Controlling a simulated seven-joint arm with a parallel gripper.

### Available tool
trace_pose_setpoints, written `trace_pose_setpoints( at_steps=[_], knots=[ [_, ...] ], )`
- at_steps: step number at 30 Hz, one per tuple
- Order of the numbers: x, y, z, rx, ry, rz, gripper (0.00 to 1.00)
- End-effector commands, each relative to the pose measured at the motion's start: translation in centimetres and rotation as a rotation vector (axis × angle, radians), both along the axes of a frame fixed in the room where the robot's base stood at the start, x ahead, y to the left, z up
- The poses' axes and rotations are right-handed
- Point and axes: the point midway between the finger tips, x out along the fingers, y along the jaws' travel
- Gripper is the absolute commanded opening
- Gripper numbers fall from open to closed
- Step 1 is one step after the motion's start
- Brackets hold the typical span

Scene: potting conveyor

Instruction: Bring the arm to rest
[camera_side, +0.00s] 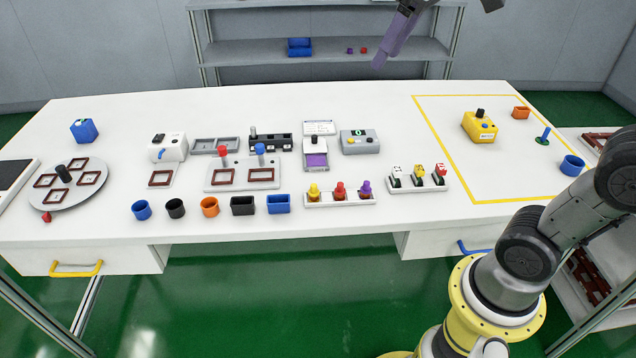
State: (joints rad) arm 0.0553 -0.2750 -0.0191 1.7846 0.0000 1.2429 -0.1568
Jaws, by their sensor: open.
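My gripper (393,42) is at the top edge of the view, right of centre, raised high in front of the back shelf. Its purple fingers point down and a little left. They are open, with nothing seen between them. Its upper part is cut off by the picture's edge. My arm rises from its yellow base at the lower right and leaves the view at the right edge. The white table (330,222) lies below, and my gripper is apart from everything on it.
Along the front stand several small pots, including an orange one (209,207), and a rack of coloured plugs (340,197). A round turntable (68,184) is at the left. A yellow box (480,126) stands in the yellow-outlined area. A blue bin (299,47) is on the back shelf.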

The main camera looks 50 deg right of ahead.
Motion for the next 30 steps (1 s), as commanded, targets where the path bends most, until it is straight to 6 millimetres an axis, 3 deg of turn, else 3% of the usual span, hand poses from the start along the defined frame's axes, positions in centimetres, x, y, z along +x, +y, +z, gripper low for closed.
trace_pose_setpoints(
  at_steps=[1,6,12,18,30],
  knots=[
    [-2.2,0.4,-0.6,0.004,-0.019,0.002,0.52],
    [-8.3,1.3,-4.6,0.019,-0.068,-0.005,0.52],
    [-12.9,1.7,-10.8,0.041,-0.085,-0.035,0.52],
    [-13.9,1.7,-14.5,0.058,-0.061,-0.073,0.52],
    [-13.4,1.6,-14.1,0.066,-0.085,-0.087,0.52]
  ],
)
